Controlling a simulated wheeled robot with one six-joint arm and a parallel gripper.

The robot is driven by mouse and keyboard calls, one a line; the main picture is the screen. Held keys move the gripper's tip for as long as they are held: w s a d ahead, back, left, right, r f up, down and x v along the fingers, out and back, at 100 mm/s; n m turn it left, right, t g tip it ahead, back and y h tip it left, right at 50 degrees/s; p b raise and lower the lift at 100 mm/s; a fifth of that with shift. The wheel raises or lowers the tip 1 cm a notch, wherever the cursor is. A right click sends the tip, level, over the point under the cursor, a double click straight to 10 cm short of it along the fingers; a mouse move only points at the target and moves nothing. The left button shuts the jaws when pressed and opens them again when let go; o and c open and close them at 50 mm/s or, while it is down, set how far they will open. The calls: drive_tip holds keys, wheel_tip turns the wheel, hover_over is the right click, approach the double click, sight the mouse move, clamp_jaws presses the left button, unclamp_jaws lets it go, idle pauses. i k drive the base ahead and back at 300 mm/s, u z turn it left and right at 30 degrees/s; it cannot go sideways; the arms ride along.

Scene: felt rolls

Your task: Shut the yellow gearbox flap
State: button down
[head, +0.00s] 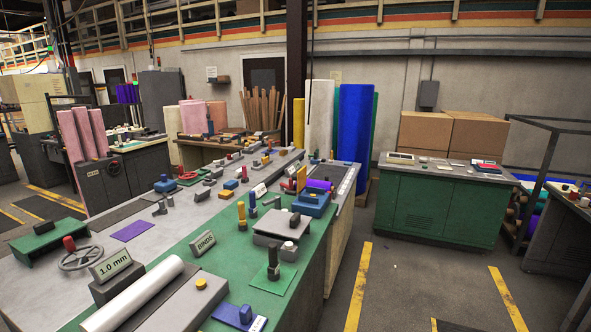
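A small upright yellow plate (300,179) stands at the back left edge of a blue box (312,204) on the long workbench, toward its right side. It looks like the yellow gearbox flap, standing raised, though it is small at this distance. A purple roll (319,186) lies just behind and to the right of the blue box. My gripper is not in this view.

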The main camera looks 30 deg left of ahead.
sight(300, 176)
drive_tip(key=i, duration=2.9)
drive_tip(key=u, duration=2.55)
drive_tip(key=i, duration=1)
